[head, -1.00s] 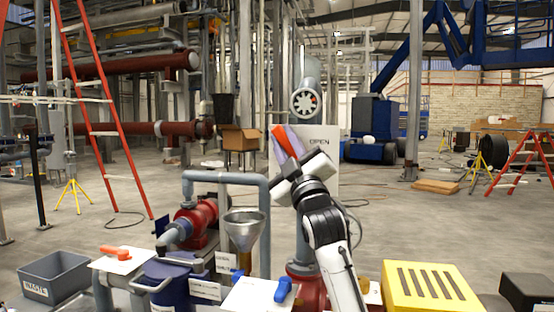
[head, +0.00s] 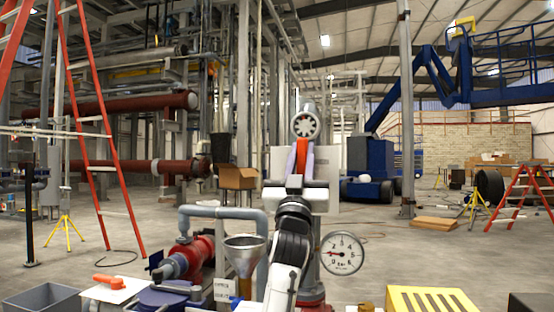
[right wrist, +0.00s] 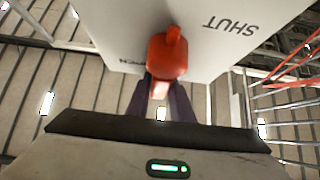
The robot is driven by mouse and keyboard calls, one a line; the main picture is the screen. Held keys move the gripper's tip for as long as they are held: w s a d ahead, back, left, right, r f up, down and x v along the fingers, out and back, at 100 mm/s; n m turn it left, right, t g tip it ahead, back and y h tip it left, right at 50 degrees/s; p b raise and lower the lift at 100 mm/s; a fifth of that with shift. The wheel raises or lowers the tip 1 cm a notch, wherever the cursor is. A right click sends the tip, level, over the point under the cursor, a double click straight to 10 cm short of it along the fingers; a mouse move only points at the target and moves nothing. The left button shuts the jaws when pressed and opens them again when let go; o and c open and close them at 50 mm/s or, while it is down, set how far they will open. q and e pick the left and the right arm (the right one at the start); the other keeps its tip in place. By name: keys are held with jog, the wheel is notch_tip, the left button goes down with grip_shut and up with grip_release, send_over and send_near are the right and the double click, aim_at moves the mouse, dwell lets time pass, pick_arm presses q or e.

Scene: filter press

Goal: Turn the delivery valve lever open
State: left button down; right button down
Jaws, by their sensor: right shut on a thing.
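The delivery valve lever (head: 303,148) is orange-red and stands about upright in front of a white plate (head: 326,191) in the head view. My right gripper (head: 300,166) is shut on the lever. In the right wrist view the lever (right wrist: 167,58) lies between my right fingers (right wrist: 160,100), against the plate (right wrist: 205,55). The word SHUT shows upside down to the right of the lever there, and OPEN is partly hidden at its left. My left gripper is not in view.
A round gauge (head: 342,253) is just right of my right arm. A funnel (head: 244,254), a grey pipe (head: 222,212) and a red pump (head: 197,254) stand to the left. Another orange lever (head: 108,281) lies on a white plate. A yellow slotted box (head: 433,300) is lower right.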

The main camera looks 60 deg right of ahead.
jog(key=shift+m+g, duration=0.3)
jog(key=c, duration=1.6)
grip_release()
jog(key=shift+o, duration=0.2)
jog(key=shift+a+f, duration=0.2)
jog(key=shift+f, duration=0.05)
jog(key=b+v, duration=0.1)
jog(key=v, duration=0.8)
jog(key=shift+s+a+f+b, duration=0.2)
jog(key=shift+f+b, duration=0.1)
jog(key=shift+b, duration=0.1)
